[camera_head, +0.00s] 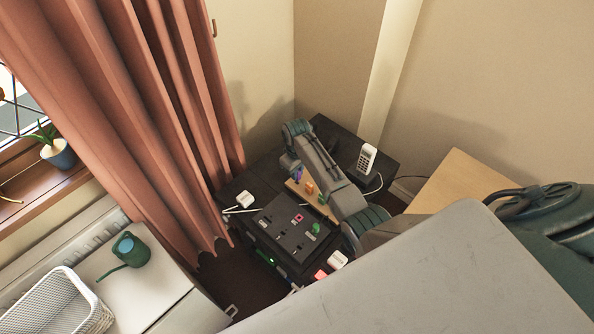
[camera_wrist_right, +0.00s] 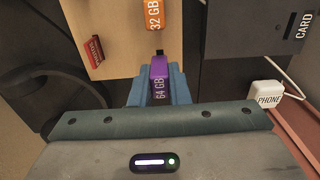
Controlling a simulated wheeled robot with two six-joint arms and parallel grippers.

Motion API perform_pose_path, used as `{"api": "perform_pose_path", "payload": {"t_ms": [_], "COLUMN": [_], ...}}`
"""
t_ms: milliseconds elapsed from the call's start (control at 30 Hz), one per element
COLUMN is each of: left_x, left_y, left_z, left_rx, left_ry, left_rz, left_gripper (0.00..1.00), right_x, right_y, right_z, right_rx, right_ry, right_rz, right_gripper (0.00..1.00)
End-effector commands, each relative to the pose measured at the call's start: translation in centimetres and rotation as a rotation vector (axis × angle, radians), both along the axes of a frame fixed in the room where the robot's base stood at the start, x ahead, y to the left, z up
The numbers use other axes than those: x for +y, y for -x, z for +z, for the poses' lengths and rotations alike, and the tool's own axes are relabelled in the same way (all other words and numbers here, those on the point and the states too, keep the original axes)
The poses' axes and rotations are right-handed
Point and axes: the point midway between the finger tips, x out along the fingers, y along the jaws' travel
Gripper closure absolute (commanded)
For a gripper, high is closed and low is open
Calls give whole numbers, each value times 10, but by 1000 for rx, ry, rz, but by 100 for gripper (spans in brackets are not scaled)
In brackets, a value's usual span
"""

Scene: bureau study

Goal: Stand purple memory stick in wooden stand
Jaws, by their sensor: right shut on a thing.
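The purple memory stick (camera_wrist_right: 158,84), marked 64 GB, is held between the fingers of my right gripper (camera_wrist_right: 158,95) in the right wrist view. Its dark connector end points away from the palm, toward the wooden stand (camera_wrist_right: 117,48). In the head view the purple stick (camera_head: 298,173) and my right gripper (camera_head: 293,166) are at the far left end of the wooden stand (camera_head: 321,206). An orange stick (camera_wrist_right: 153,14) marked 32 GB and a red item (camera_wrist_right: 94,50) are at the stand. I cannot tell whether the purple stick touches the stand. My left gripper is out of view.
A black slotted panel (camera_head: 270,230) lies in front of the stand, with a green piece (camera_head: 316,228) on it. White plugs (camera_head: 243,200) (camera_head: 338,260) sit at either side. A cordless phone (camera_head: 366,158) stands behind my arm. The curtain (camera_head: 160,110) hangs at left.

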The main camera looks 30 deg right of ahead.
Motion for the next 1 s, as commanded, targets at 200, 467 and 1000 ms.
{"api": "perform_pose_path", "payload": {"t_ms": [200,467,1000], "left_x": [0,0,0], "left_y": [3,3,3], "left_z": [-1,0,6], "left_rx": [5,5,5], "left_ry": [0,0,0], "left_rz": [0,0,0], "left_gripper": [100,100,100], "right_x": [0,0,0], "right_y": [0,0,1], "right_z": [0,0,0], "right_rx": [0,0,1], "right_ry": [0,0,0], "right_rz": [0,0,0], "right_gripper": [100,100,100]}}
